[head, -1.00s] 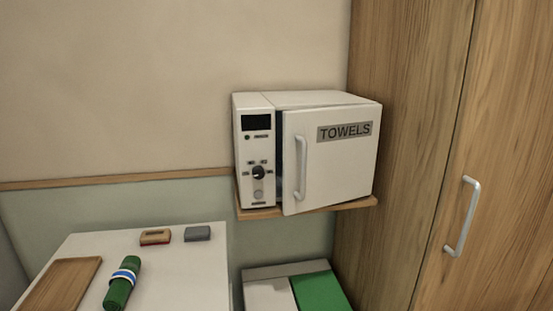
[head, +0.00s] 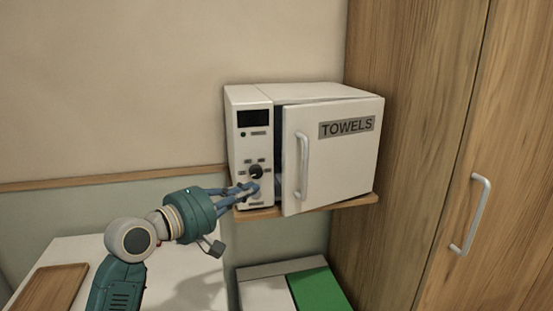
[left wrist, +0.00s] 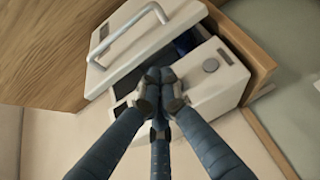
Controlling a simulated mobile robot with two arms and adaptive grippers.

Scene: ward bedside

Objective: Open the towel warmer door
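The white towel warmer (head: 248,187) sits on a small wooden wall shelf, with its control panel on the left. Its door (head: 345,165), labelled TOWELS, stands slightly ajar, with a dark gap along its left edge. The door's vertical handle (head: 303,165) is near that edge; the handle also shows in the left wrist view (left wrist: 128,33). My left gripper (head: 254,189) is in front of the lower control panel, left of the gap and handle. In the left wrist view its fingers (left wrist: 160,78) are drawn together with nothing visible between them. Contact with the warmer cannot be told.
A wooden cabinet (head: 418,150) with a metal handle (head: 472,215) stands close on the right. Below the shelf is a bin (head: 285,268) with a white and green top. At lower left is a white table (head: 195,290) with a wooden board (head: 48,287), partly behind my arm.

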